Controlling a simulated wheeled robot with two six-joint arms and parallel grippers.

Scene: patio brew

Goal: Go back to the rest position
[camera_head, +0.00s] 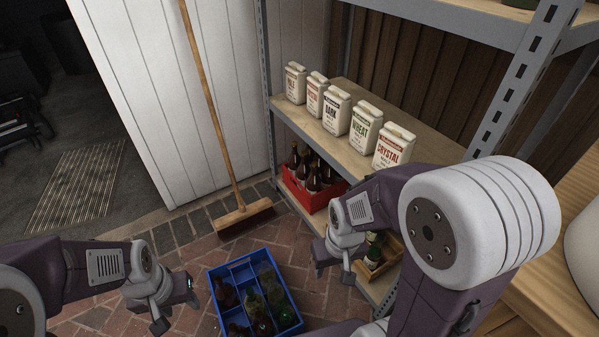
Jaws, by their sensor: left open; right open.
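My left gripper (176,308) is at the lower left, left of the blue crate, open with nothing between its fingers. My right gripper (333,262) is open in front of the metal shelf, above and right of the blue crate. Nothing shows between its fingers. My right arm covers part of the shelf's lower right side.
A blue crate (240,262) with several bottles stands on the brick floor. The shelf (283,113) carries several white bags; below are a red crate (296,191) of bottles and a wooden crate (386,262). A broom (222,140) leans on the white wall.

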